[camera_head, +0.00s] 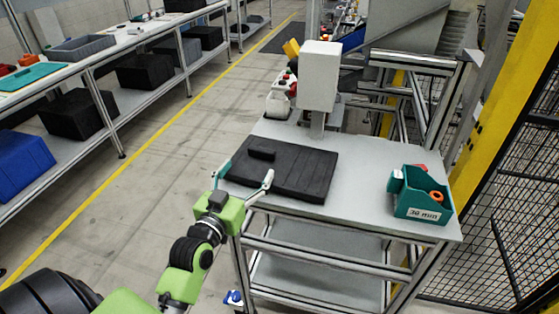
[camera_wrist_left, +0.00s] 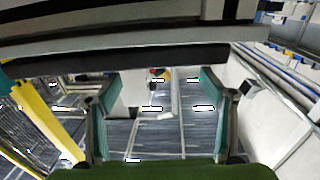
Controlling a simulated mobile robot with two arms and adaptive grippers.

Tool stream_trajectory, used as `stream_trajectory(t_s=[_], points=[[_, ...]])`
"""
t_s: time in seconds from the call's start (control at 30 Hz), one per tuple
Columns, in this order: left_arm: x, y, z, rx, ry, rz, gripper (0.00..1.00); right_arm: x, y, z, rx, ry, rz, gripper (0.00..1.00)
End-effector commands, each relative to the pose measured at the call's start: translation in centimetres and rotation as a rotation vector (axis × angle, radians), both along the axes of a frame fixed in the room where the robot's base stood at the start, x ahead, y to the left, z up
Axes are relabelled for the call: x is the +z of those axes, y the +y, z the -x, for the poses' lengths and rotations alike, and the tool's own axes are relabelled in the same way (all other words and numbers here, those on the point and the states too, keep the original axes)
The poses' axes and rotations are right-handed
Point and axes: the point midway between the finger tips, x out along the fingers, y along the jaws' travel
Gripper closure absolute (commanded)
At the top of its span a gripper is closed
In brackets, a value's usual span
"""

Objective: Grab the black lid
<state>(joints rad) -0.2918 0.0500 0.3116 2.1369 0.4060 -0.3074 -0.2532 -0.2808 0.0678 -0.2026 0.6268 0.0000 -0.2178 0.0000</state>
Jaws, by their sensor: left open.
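The black lid (camera_head: 300,172) is a flat dark panel with a small raised block near its far left part, lying on the grey table. My left gripper (camera_head: 246,174) is open at the lid's near left corner. One fingertip shows beside the left edge and the other overlaps the near side in the head view. I cannot tell whether the fingers touch it. In the left wrist view, the two teal fingers of the gripper (camera_wrist_left: 157,76) are spread apart, with a dark slab edge, likely the lid (camera_wrist_left: 150,57), across their tips. My right gripper is not in view.
The grey table (camera_head: 365,170) carries a teal bin (camera_head: 410,204) with small parts at the right. A white box-shaped device (camera_head: 319,78) stands at its back. A mesh fence (camera_head: 505,190) is at the right. Shelving with bins stands at the left, with open floor between.

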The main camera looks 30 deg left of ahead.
Motion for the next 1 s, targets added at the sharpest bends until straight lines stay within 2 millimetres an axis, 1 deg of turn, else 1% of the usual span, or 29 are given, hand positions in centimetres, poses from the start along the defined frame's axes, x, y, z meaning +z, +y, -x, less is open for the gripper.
stream_trajectory(t_s=[0.03, 0.1, 0.2, 0.27, 0.37, 0.43, 0.53, 0.6, 0.7, 0.8, 1.0], points=[[0.3, 0.2, -1.2, 0.000, -0.002, 0.001, 0.25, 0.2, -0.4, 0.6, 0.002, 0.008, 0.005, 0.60], [0.2, 0.4, -2.4, -0.001, 0.000, 0.001, 0.25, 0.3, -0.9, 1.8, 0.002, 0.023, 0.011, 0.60], [0.1, 0.5, -3.6, -0.001, 0.000, 0.000, 0.25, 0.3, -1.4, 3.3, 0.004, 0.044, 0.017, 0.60], [0.1, 0.6, -4.0, -0.001, 0.001, -0.001, 0.25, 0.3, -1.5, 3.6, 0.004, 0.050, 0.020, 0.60], [0.2, 0.7, -4.5, -0.001, 0.000, -0.001, 0.25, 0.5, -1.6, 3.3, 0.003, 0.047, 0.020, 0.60], [0.4, 0.8, -5.3, -0.001, 0.001, 0.000, 0.25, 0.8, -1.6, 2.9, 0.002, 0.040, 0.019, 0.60], [0.8, 1.0, -6.9, -0.002, -0.001, 0.001, 0.25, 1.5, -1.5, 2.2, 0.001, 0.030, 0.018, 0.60], [0.7, 1.1, -7.9, -0.001, 0.000, 0.001, 0.25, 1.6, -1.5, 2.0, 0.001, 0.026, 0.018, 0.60], [0.6, 1.3, -9.0, -0.001, 0.001, 0.000, 0.25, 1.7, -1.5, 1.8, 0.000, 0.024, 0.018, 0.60], [0.5, 1.4, -9.4, 0.000, 0.001, -0.001, 0.25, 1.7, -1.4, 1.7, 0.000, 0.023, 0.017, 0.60], [0.5, 1.4, -9.4, 0.000, 0.002, -0.001, 0.25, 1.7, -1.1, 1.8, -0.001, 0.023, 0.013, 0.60]])
